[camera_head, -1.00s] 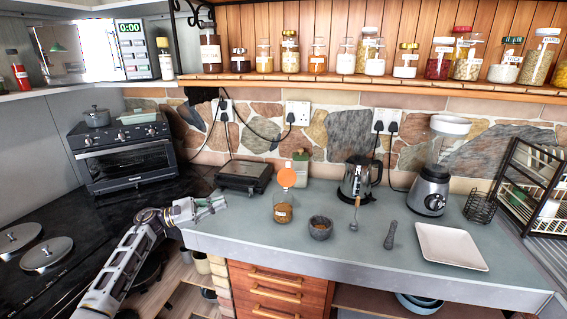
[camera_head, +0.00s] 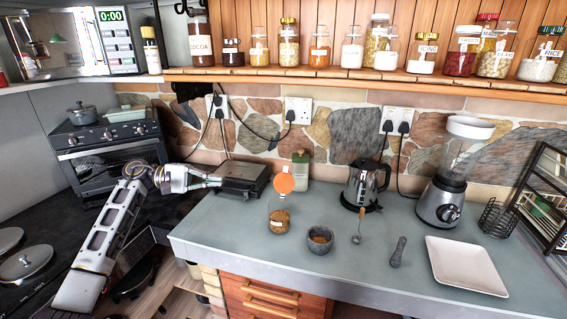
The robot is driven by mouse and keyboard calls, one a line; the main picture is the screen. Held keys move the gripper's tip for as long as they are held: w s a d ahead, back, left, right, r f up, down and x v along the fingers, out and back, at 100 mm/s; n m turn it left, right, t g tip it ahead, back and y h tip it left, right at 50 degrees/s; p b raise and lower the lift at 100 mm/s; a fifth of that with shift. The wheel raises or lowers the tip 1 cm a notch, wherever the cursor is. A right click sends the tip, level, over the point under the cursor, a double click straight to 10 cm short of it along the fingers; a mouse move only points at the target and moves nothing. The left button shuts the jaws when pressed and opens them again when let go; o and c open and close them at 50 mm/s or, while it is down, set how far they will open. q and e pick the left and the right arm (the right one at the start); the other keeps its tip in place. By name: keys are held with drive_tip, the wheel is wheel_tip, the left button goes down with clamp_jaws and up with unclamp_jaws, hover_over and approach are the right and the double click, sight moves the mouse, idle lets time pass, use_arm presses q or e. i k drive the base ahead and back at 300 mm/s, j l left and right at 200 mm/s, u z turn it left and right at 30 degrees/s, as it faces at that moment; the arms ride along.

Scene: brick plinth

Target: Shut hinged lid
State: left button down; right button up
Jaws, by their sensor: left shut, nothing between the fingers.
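A small glass jar (camera_head: 279,221) with brown contents and a pale label stands on the grey-green counter. Its round orange lid (camera_head: 285,183) stands up above the rear of the jar mouth, open, its flat face towards me. The hinge itself is too small to make out. My left gripper (camera_head: 217,181) comes in from the left with its fingers pointing right. It is shut and empty, apart from the jar and to its left, in front of the dark press. My right gripper is not in view.
The dark press (camera_head: 244,177) is close to my left gripper. A stone mortar (camera_head: 320,239), a spoon (camera_head: 357,228) and a pestle (camera_head: 398,252) lie right of the jar. A white plate (camera_head: 465,265) is further right.

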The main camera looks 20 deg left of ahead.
sight(284, 183)
drive_tip(key=i, duration=1)
